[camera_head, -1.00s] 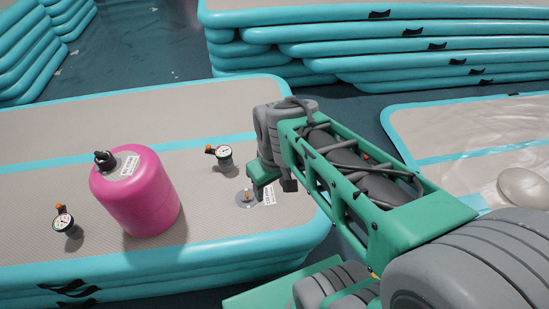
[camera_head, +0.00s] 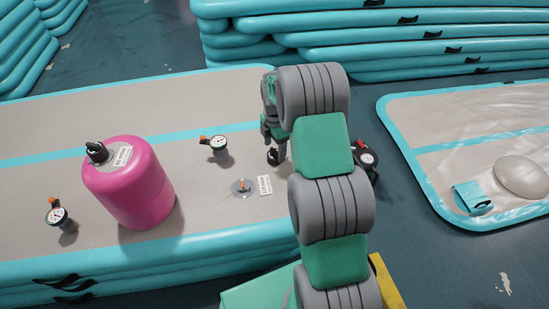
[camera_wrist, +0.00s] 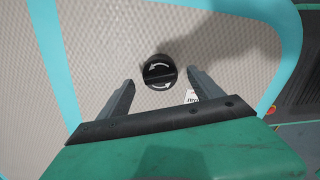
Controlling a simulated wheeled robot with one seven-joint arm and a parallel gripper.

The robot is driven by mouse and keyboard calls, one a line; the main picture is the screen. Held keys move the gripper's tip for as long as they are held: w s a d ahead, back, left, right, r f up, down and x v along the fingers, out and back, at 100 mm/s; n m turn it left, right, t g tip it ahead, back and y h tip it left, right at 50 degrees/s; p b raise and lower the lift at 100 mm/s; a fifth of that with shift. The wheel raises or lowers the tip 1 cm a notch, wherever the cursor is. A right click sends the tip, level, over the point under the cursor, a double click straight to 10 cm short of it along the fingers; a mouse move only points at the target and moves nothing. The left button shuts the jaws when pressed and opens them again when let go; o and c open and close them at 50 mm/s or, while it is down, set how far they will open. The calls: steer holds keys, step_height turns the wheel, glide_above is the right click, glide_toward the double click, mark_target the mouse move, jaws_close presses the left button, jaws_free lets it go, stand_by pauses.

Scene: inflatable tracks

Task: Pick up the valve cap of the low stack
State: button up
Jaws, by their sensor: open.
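The low stack (camera_head: 60,150) is a grey inflatable track with teal edges, left of centre in the head view. A round black valve cap (camera_wrist: 158,71) with white curved arrows shows in the wrist view; a small dark cap (camera_head: 272,157) shows below my gripper in the head view. My gripper (camera_wrist: 162,77) is open. Its fingers point to either side of the cap, which looks free of both. I cannot tell the height gap. The open valve seat (camera_head: 242,188) with an orange centre lies left of a white label (camera_head: 265,185).
On the stack stand a pink cylinder (camera_head: 130,185) and two gauges, one behind (camera_head: 217,148) and one at left (camera_head: 58,217). Another gauge (camera_head: 368,158) shows right of my arm. A flatter track (camera_head: 440,150) lies at right; a taller stack (camera_head: 400,38) stands behind.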

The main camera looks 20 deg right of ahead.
mark_target(275, 156)
step_height(275, 156, down, 3)
steer(key=shift+r, duration=0.1)
steer(key=c, duration=1.4)
steer(key=shift+o, duration=0.2)
steer(key=shift+r, duration=0.1)
